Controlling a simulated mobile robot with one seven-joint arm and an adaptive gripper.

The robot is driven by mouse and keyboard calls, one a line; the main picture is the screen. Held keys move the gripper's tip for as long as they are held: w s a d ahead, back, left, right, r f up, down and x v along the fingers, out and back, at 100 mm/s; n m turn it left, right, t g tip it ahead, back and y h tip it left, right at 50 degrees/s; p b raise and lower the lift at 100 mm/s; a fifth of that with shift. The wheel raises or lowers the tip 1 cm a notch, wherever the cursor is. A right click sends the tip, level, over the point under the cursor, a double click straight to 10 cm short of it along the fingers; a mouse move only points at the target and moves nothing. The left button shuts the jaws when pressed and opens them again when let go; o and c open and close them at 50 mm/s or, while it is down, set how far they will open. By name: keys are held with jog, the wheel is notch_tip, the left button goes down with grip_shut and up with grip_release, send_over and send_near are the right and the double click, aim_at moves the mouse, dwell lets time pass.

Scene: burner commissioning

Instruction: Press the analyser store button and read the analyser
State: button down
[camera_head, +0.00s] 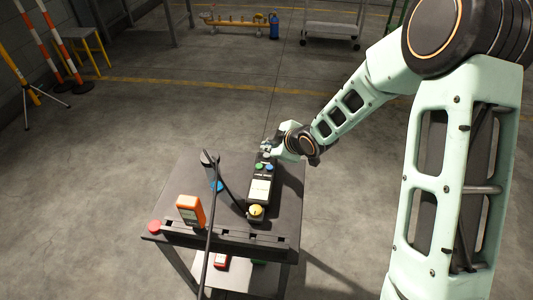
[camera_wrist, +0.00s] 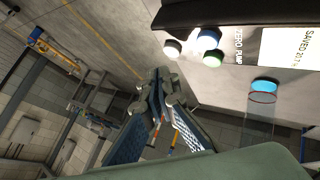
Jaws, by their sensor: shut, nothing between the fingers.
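The analyser (camera_head: 260,190) is a black handheld unit on the cart top, with a pale screen and a yellow round part at its near end. In the wrist view its screen (camera_wrist: 288,48) reads "SAVED" with a figure I cannot read surely. White, blue and green buttons (camera_wrist: 209,58) sit beside it. "ZERO PUMP" is legible; I cannot tell which button is store. My gripper (camera_head: 267,148) is at the analyser's far end, near the buttons. In the wrist view my gripper (camera_wrist: 160,92) is shut and empty, apart from the buttons. Contact is unclear in the head view.
The dark cart (camera_head: 180,215) also carries an orange meter (camera_head: 190,210), a red button (camera_head: 154,227) and a blue-topped item (camera_head: 216,186). A thin dark pole or hose crosses in front. A yellow pipe rig (camera_head: 235,22) stands at the back.

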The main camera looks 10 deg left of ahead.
aim_at(268, 156)
notch_tip(268, 156, up, 4)
jog(key=p, duration=0.3)
jog(key=shift+r, duration=0.15)
dwell(0.6)
